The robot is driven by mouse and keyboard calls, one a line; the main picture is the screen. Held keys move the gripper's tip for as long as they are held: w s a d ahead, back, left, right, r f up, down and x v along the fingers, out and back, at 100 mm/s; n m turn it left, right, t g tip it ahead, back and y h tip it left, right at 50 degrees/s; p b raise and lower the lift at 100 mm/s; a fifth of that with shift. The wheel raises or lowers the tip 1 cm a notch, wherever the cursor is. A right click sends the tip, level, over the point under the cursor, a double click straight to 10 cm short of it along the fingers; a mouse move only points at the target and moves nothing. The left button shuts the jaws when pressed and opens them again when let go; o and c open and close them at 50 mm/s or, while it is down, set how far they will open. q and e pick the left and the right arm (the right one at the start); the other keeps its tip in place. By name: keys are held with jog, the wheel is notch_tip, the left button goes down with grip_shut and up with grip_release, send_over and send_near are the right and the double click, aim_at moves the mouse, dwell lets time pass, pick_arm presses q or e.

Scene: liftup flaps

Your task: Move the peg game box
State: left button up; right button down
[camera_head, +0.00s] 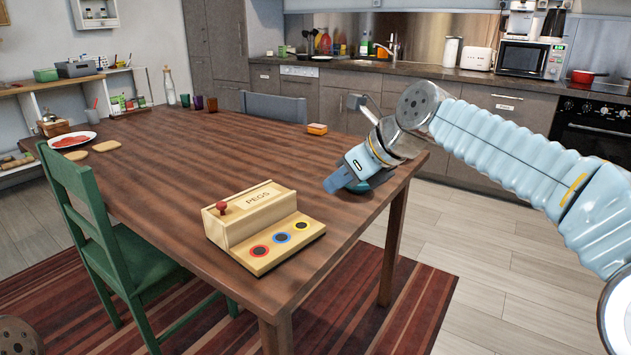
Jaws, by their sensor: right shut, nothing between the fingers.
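The peg game box (262,221) is a light wooden box marked PEGS, with a red knob on top at its left. Its front ledge has red, blue and yellow ringed holes. It sits on the wooden table (190,205) near the front edge. My right gripper (338,183) is shut and empty, low over the table to the right of and behind the box, apart from it. My left gripper does not show.
A green chair (98,222) stands at the table's left side and a grey chair (273,106) behind it. A small orange-topped block (317,129), a plate (72,141), cups and a bottle (169,86) are farther back. The table's middle is clear.

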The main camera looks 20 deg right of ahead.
aim_at(286, 201)
jog(key=x, duration=0.9)
jog(key=shift+w+a+r, duration=0.15)
jog(key=shift+w+a, duration=0.6)
jog(key=shift+w, duration=0.25)
jog(key=shift+w+a, duration=0.3)
jog(key=shift+w, duration=0.15)
